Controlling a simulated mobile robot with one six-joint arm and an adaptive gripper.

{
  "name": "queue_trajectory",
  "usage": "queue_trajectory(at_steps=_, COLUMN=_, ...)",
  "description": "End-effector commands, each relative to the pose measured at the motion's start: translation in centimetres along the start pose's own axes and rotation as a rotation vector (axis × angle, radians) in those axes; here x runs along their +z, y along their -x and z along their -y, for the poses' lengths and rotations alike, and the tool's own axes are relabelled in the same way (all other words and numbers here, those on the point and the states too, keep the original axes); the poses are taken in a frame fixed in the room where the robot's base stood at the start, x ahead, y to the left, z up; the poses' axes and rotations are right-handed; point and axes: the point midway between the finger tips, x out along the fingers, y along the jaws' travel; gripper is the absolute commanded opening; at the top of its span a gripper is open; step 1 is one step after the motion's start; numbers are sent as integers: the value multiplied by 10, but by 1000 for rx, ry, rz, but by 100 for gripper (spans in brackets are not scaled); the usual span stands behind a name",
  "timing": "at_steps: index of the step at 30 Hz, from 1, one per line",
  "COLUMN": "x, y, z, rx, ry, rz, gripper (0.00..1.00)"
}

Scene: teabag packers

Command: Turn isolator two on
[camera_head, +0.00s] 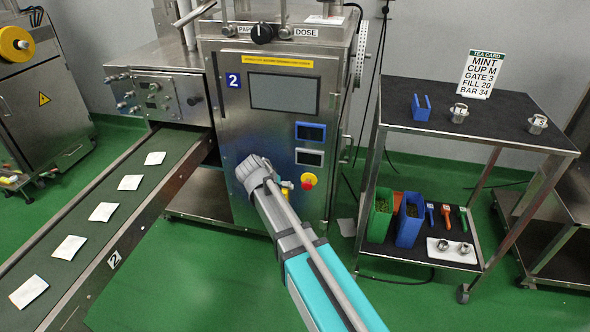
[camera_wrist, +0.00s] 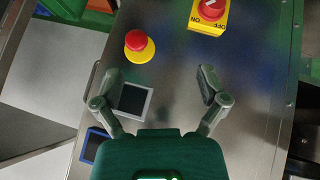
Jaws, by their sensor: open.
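The steel machine (camera_head: 225,130) with the blue "2" plate (camera_head: 233,80) fills the middle of the head view. Its isolator, a red rotary knob (camera_wrist: 211,10) on a yellow ON/OFF plate (camera_wrist: 207,27), is at the top edge of the wrist view, where the lettering is upside down. The knob is cut off by the frame, and I cannot tell its setting. In the head view my gripper and arm largely hide the isolator. My gripper (camera_wrist: 159,84) is open and empty in front of the panel, apart from the knob. It also shows in the head view (camera_head: 254,168).
A red emergency stop (camera_wrist: 138,41) on a yellow base is close to the isolator, near the left finger in the wrist view. A conveyor (camera_head: 112,232) carries several teabags at left; a trolley (camera_head: 470,137) stands at right.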

Motion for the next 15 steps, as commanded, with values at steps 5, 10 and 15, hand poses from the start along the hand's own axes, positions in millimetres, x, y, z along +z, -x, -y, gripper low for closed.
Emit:
queue_trajectory(at_steps=5, x=-5, y=13, z=-15, rx=-3, ry=5, rz=23, gripper=92)
queue_trajectory(at_steps=10, x=-8, y=22, z=-27, rx=-6, ry=12, rz=45, gripper=92)
queue_trajectory(at_steps=15, x=-10, y=32, z=-40, rx=-8, ry=17, rz=67, gripper=92)
